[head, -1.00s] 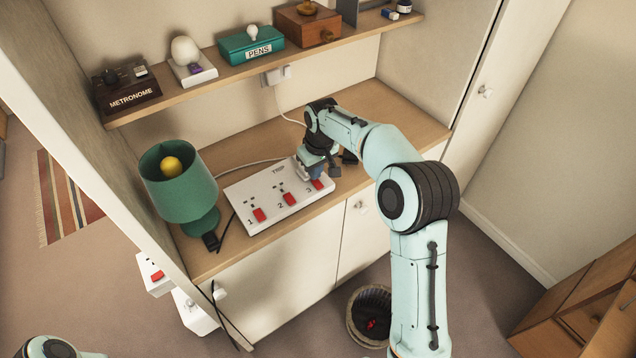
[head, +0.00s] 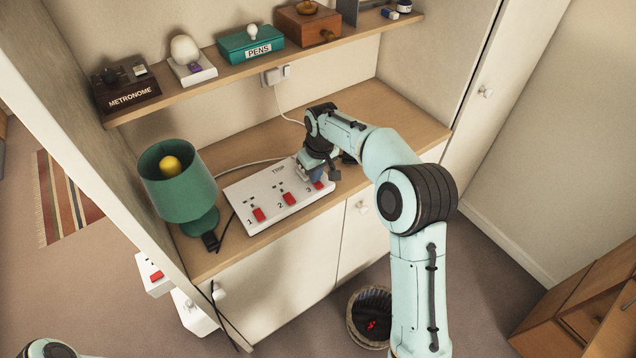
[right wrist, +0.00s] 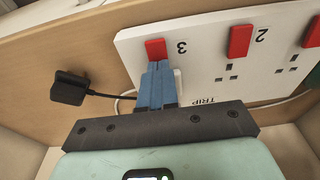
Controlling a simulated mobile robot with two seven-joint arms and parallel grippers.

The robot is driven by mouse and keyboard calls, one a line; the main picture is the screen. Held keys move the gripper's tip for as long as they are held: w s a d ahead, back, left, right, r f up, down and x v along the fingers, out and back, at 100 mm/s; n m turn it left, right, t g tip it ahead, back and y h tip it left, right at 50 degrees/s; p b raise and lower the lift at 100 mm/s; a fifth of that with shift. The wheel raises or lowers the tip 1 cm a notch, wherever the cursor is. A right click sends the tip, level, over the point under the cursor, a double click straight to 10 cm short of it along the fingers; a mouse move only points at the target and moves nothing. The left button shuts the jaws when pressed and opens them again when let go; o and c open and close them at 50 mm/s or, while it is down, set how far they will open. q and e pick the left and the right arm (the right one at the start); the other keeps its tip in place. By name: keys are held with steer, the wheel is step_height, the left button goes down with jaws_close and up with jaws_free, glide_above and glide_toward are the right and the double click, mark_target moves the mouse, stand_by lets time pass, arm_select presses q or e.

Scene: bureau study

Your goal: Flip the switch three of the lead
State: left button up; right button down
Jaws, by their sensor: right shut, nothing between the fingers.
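The lead is a white strip (head: 262,222) on the desk, marked TRIP, with red switches numbered 1, 2 and 3. Switch three (head: 318,184) is at its right end, partly behind my right gripper (head: 314,176). In the right wrist view, the closed blue fingers (right wrist: 157,68) point at switch three (right wrist: 155,49) and their tips are at its lower edge. I cannot tell whether they press on it. The right gripper is shut and empty. Part of my left arm shows at the bottom left of the head view; its gripper is out of view.
A green lamp (head: 178,188) stands left of the strip. A black plug (right wrist: 69,88) lies beside the strip's end. A shelf (head: 200,88) above holds a metronome box (head: 126,88), a pens box (head: 252,46) and other items. A waste basket (head: 357,332) stands on the floor.

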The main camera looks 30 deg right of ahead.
steer(key=shift+f, duration=0.1)
steer(key=shift+w+r+p, duration=0.1)
steer(key=shift+r+p, duration=0.95)
steer(key=shift+r, duration=1.25)
steer(key=shift+r+p, duration=0.4)
steer(key=shift+r, duration=0.75)
arm_select(q)
steer(key=shift+t, duration=0.3)
steer(key=w+r, duration=0.3)
steer(key=w, duration=0.1)
steer(key=shift+w+r, duration=0.15)
steer(key=shift+r, duration=0.25)
